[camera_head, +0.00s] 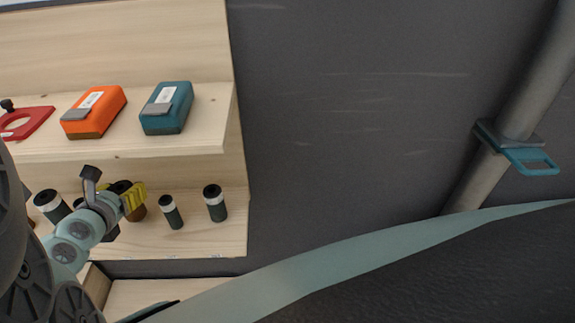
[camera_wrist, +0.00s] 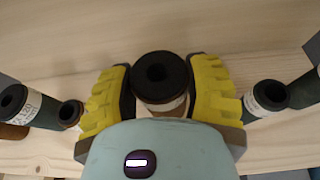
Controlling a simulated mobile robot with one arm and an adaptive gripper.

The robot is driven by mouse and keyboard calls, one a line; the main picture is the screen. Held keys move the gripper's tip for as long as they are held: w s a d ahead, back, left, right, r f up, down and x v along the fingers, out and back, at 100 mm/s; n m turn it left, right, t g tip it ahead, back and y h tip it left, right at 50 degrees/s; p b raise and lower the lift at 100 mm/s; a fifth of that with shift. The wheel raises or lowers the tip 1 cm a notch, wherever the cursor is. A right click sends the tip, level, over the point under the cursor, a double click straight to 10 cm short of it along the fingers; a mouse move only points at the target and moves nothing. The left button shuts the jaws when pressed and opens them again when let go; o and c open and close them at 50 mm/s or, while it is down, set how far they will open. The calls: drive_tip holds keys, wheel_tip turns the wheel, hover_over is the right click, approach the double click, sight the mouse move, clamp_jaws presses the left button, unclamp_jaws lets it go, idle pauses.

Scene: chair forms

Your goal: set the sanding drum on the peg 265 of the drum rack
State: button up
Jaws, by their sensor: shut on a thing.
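My gripper (camera_head: 134,200) is at the lower shelf of the wooden rack (camera_head: 235,238), its yellow fingers closed on a sanding drum. In the wrist view the fingers of my gripper (camera_wrist: 160,92) press on both sides of this drum (camera_wrist: 163,94), which has a dark top with a round hole and a pale band below. In the head view only a brown part of it (camera_head: 138,213) shows behind the fingers. Its lower end is hidden, so I cannot tell whether it is on a peg. No peg number is readable, and peg 265 cannot be picked out.
Dark green drums with black tops stand right of my gripper (camera_head: 171,212) (camera_head: 216,204); another (camera_head: 50,207) stands left. Orange (camera_head: 94,112) and teal (camera_head: 167,109) sanders and a red tool (camera_head: 24,123) are on the shelf above. A pipe with a blue bracket (camera_head: 528,161) is far right.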

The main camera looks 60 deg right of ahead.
drive_tip(key=shift+d+f+b, duration=0.1)
drive_tip(key=shift+f+b, duration=0.75)
drive_tip(key=shift+f, duration=0.05)
drive_tip(key=o, duration=1.4)
drive_tip(key=shift+c, duration=0.2)
drive_tip(key=shift+s+a+r, duration=0.1)
drive_tip(key=shift+a, duration=0.25)
drive_tip(key=v, duration=1.1)
drive_tip(key=shift+s, duration=0.15)
drive_tip(key=shift+a, duration=0.15)
drive_tip(key=shift+s+r, duration=0.1)
